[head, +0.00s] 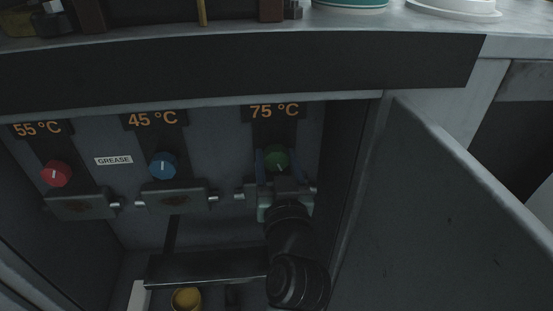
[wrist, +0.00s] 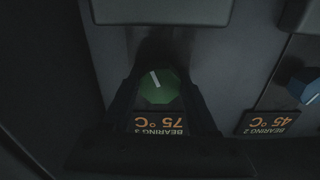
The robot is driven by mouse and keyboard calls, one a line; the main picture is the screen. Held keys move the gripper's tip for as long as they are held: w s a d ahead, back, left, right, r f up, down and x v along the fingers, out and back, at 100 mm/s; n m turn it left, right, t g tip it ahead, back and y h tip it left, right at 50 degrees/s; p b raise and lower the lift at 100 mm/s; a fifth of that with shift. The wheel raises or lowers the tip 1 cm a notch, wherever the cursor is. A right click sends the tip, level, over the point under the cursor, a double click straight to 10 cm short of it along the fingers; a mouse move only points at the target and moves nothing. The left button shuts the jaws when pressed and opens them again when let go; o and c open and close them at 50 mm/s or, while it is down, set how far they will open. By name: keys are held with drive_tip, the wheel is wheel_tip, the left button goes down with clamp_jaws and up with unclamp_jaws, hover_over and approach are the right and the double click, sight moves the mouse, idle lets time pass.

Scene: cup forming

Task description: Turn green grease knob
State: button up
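The green grease knob (head: 276,157) is on the cabinet's back panel under the 75 °C display (head: 274,111). In the wrist view the knob (wrist: 158,88) is near the middle, with its white mark tilted to the upper left. My gripper (head: 275,164) reaches up to it from below. Its two fingers stand on either side of the knob, as the wrist view of my gripper (wrist: 160,92) also shows. The fingers lie very close to the knob's sides. I cannot tell whether they touch it.
A blue knob (head: 162,165) under 45 °C and a red knob (head: 56,174) under 55 °C are to the left. A GREASE label (head: 114,160) sits between them. The open cabinet door (head: 450,215) is at right. A yellow cup-like object (head: 187,299) is below.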

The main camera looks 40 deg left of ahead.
drive_tip(key=c, duration=0.7)
drive_tip(key=shift+c, duration=0.2)
drive_tip(key=shift+m+p, duration=0.3)
drive_tip(key=shift+p, duration=0.05)
drive_tip(key=m+p, duration=0.2)
drive_tip(key=shift+r+m, duration=0.1)
drive_tip(key=shift+m, duration=0.2)
drive_tip(key=shift+m+p, duration=1.45)
drive_tip(key=shift+m, duration=1.05)
drive_tip(key=o, duration=1.4)
drive_tip(key=shift+c, duration=0.2)
